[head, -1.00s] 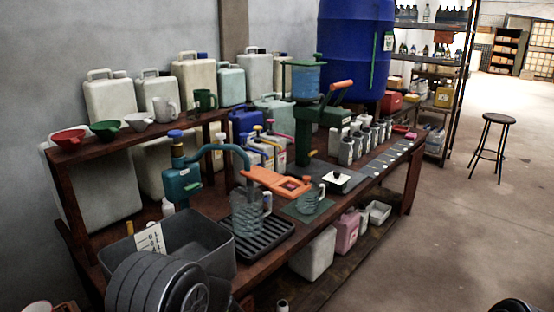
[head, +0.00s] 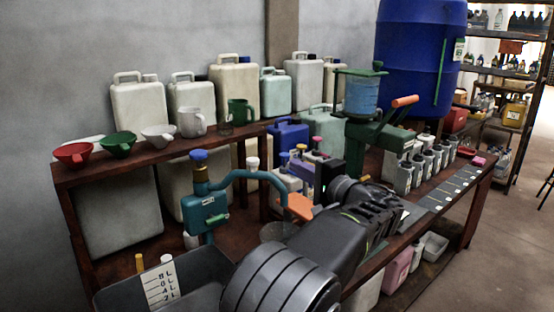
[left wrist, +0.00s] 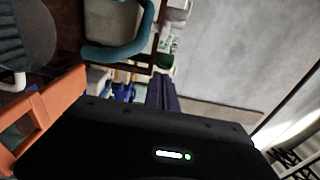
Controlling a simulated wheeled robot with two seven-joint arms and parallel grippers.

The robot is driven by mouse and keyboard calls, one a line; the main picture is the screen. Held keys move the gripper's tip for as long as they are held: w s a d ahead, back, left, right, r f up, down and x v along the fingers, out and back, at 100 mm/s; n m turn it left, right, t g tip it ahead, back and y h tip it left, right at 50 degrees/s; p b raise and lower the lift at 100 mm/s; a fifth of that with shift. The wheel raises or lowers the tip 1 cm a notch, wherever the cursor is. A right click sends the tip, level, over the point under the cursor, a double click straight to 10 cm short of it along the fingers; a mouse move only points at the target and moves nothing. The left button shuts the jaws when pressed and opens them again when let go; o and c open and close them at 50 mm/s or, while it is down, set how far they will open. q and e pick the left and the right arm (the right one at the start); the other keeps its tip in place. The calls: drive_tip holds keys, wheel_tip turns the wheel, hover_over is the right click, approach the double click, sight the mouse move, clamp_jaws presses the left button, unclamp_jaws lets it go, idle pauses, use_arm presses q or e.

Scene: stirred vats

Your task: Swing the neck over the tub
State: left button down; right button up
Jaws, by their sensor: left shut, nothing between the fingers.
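The teal neck (head: 250,175) is a curved pipe on a teal pump (head: 206,210) with a blue knob on top. The neck also shows in the left wrist view (left wrist: 118,52), with the fingers (left wrist: 161,92) below right.
An orange piece (head: 299,206) sits close to the neck's end. A green stand with a blue vessel (head: 361,95) rises behind my gripper. A shelf (head: 150,160) with funnels and jugs runs behind the pump. Several grey bottles (head: 420,160) stand to the right.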

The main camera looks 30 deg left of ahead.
use_arm(q)
drive_tip(key=p+x, duration=0.2)
drive_tip(key=x, duration=0.8)
drive_tip(key=s, duration=0.3)
drive_tip(key=shift+s+a+f, duration=0.1)
drive_tip(key=shift+s+f, duration=0.15)
drive_tip(key=shift+s, duration=0.1)
